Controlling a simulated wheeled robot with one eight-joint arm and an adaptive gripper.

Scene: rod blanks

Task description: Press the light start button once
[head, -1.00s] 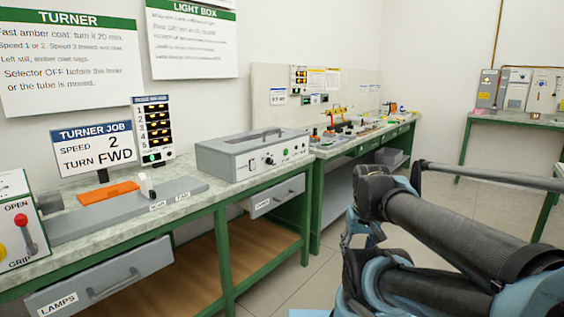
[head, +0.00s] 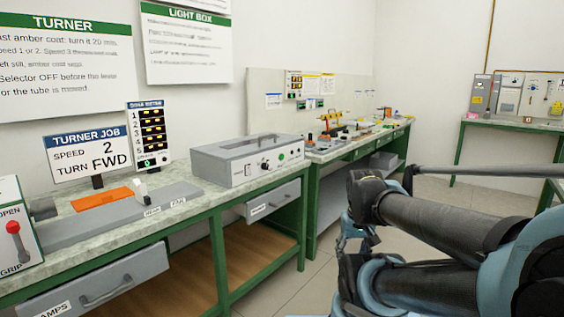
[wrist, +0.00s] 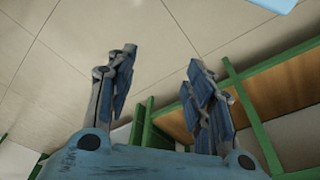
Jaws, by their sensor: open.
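The light box (head: 235,160) is a grey box with a handled lid on the green-framed bench in the head view. Its front panel carries a black knob (head: 264,167), a green button (head: 281,157) and other small controls; their labels are too small to read. I cannot tell for sure which control is the light start button. My gripper (wrist: 155,85) shows in the wrist view with its two fingers apart and nothing between them. It points at the floor and the green bench frame, away from the light box.
A grey turner base (head: 120,216) with an orange pad (head: 102,199) and a white-tipped lever lies left of the box. A drawer (head: 100,280) is below. A second bench (head: 350,140) with small items stands beyond. Open floor (head: 440,190) lies to the right.

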